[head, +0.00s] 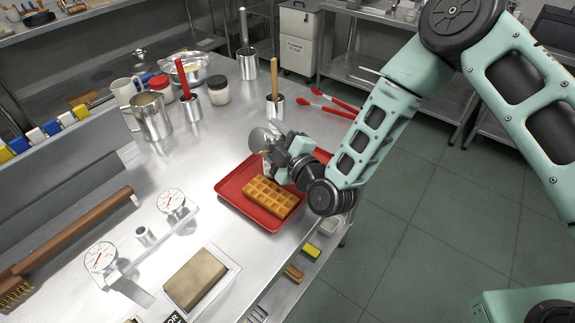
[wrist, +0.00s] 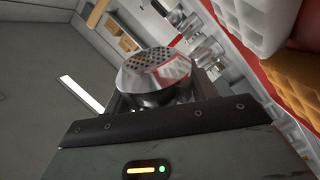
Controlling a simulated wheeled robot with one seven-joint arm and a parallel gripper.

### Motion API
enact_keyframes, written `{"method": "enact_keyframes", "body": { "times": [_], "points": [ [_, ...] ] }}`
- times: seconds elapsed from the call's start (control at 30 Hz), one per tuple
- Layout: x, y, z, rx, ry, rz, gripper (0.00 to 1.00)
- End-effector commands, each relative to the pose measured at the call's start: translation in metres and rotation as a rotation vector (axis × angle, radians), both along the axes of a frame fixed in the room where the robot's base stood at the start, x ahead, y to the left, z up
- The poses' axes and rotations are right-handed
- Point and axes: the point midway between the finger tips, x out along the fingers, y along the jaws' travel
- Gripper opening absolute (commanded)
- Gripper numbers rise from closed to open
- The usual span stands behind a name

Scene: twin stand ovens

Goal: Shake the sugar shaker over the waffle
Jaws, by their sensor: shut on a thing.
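The waffle (head: 271,197) lies on a red tray (head: 229,187) on the steel counter. It also shows at the right edge of the wrist view (wrist: 298,85). My gripper (head: 276,153) is over the far part of the tray, just behind the waffle. It is shut on the sugar shaker (head: 262,138), a shiny metal shaker. In the wrist view the shaker's perforated round lid (wrist: 155,66) faces the camera. The shaker's body is mostly hidden by the gripper. The head view shows the shaker tilted, close above the tray.
A steel pitcher (head: 151,116) and jars are at the back left. Dial thermometers (head: 171,201) and a block in a white tray (head: 196,278) are nearer.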

Motion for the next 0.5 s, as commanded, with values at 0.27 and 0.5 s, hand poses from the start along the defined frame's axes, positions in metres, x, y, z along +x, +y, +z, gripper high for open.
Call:
{"method": "enact_keyframes", "body": {
  "times": [0.27,0.5],
  "points": [
    [0.0,0.0,0.008,0.004,0.003,-0.001,0.28],
    [0.001,0.002,0.005,0.006,-0.01,0.002,0.28]
  ]
}}
